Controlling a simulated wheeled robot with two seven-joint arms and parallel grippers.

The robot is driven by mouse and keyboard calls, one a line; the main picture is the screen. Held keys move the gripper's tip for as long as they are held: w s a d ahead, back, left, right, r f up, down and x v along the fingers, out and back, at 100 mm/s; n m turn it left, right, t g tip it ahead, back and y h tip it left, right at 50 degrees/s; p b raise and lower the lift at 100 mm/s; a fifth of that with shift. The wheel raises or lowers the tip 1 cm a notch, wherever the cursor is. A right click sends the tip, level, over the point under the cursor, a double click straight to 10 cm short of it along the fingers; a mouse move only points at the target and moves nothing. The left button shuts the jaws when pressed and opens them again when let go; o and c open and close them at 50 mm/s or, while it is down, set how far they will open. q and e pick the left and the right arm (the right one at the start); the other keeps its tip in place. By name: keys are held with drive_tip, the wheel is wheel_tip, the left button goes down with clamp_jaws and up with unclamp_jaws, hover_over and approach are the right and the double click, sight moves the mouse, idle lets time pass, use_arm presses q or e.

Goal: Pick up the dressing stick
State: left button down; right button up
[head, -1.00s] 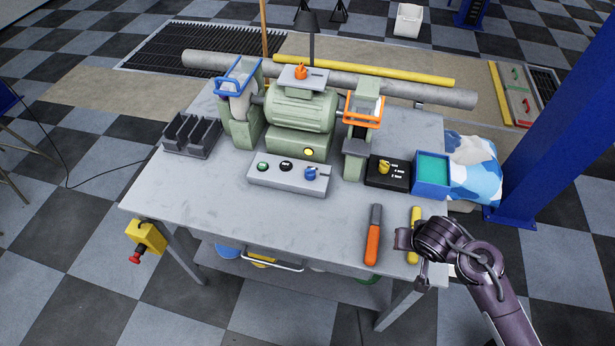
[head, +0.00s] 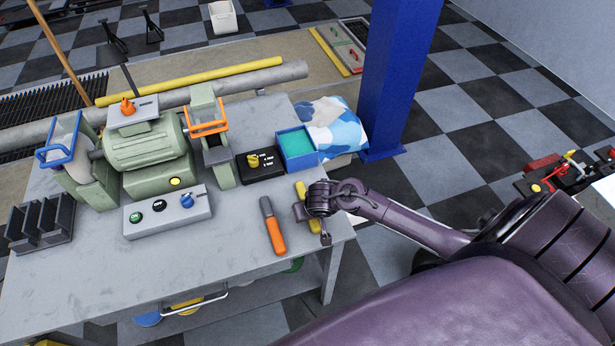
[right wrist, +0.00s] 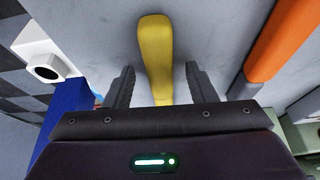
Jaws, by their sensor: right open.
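A yellow stick (head: 301,189), which I take to be the dressing stick, lies on the grey bench top near its right edge. My right gripper (head: 313,225) is over its near part and hides some of it. In the right wrist view, the yellow stick (right wrist: 156,50) runs between the two fingers of my open right gripper (right wrist: 158,72), with a gap on each side. The near end of the stick is hidden by the gripper body. My left gripper is not in view.
An orange-handled tool (head: 272,225) lies just left of the stick; its handle (right wrist: 285,40) shows in the right wrist view. A green grinder (head: 147,150) and switch panel (head: 168,209) are further left.

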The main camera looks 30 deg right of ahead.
drive_tip(key=shift+f, duration=0.3)
idle(0.4)
drive_tip(key=c, duration=1.1)
drive_tip(key=shift+r, duration=0.1)
